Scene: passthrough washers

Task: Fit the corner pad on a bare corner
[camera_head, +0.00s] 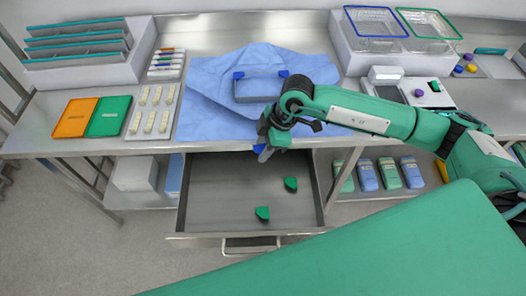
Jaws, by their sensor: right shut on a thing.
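A grey tray (258,86) sits on the blue drape on the steel table. Blue pads cover its two far corners, the far left pad (239,75) and the far right pad (283,74). Its near left corner looks bare; its near right corner is close to my gripper and partly hidden by it. My right gripper (264,151) is shut on a small blue corner pad (257,148), mostly hidden by the fingers. It is at the table's front edge, in front of the tray and over the open drawer's back part. My left gripper is not in view.
The open drawer (210,210) holds two green pads, one nearer the middle (262,214) and one further right (290,184). Orange (75,117) and green (109,116) panels lie at left. Wire baskets (375,28) stand behind my right arm. The drape's left part is clear.

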